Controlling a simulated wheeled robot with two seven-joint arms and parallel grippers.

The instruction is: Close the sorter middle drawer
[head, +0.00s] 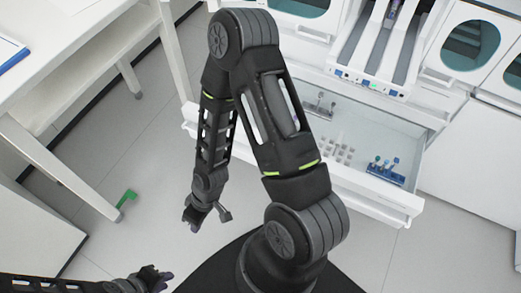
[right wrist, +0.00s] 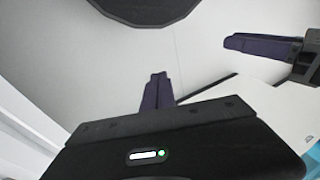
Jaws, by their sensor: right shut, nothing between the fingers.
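The sorter is the white cabinet at the top right of the head view. One wide white drawer (head: 372,202) stands pulled out from it toward me; whether it is the middle one I cannot tell. My right arm crosses in front of the drawer and hides part of its front. My right gripper (head: 193,219) is shut and empty, left of the drawer and apart from it; its fingers (right wrist: 156,92) show together in the right wrist view. My left gripper (head: 160,278) is low at the left, away from the drawer. Its fingers (right wrist: 262,45) appear together and empty in the right wrist view.
In the drawer lie a blue rack (head: 385,171), pale small holders (head: 337,151) and a metal piece (head: 320,108). A laned tray (head: 372,80) juts out above. A white table (head: 60,75) stands left. A green object (head: 126,198) is near its leg. Floor between is clear.

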